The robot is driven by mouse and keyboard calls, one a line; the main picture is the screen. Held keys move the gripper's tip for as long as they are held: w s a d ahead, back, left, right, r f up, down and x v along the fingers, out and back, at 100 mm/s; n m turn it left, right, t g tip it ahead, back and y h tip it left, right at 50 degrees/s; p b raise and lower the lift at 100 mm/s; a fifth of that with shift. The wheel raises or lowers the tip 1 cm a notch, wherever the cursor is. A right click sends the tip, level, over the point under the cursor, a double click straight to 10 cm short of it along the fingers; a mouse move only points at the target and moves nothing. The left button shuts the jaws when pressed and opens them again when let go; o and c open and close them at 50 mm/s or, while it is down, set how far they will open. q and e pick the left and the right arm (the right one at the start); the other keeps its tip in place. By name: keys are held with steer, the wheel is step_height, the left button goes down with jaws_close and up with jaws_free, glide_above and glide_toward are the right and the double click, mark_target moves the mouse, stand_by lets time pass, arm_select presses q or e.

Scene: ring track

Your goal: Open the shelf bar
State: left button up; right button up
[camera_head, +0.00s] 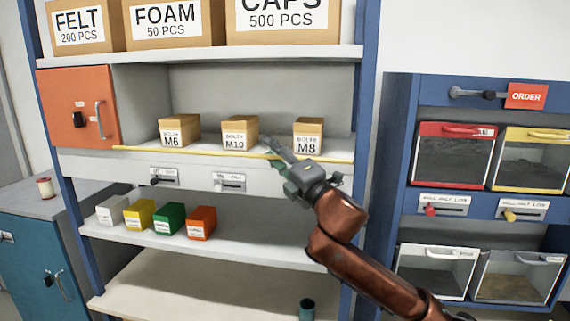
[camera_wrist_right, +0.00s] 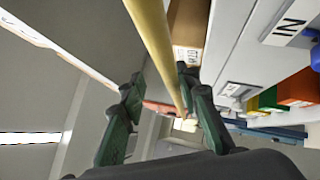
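The shelf bar (camera_head: 190,151) is a thin yellow rod across the front of the shelf with the bolt boxes. It runs from the orange door's lower right corner toward the right post, and my right gripper covers part of it. My right gripper (camera_head: 282,160) is at the right half of the bar. In the wrist view the bar (camera_wrist_right: 153,35) passes between the two green fingers of the open gripper (camera_wrist_right: 162,100). It lies nearer the right finger; I cannot tell whether they touch. My left gripper is not in view.
Boxes M6 (camera_head: 179,131), M10 (camera_head: 239,132) and M8 (camera_head: 307,137) stand behind the bar. An orange cabinet door (camera_head: 78,105) is at left. Latches (camera_head: 231,182) sit on the panel below. Several coloured bins (camera_head: 169,218) stand lower. A blue bin rack (camera_head: 400,130) is at right.

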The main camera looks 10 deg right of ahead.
steer(key=v, duration=0.7)
steer(key=shift+s, duration=0.4)
steer(key=shift+s+d+r, duration=0.1)
steer(key=shift+d, duration=0.05)
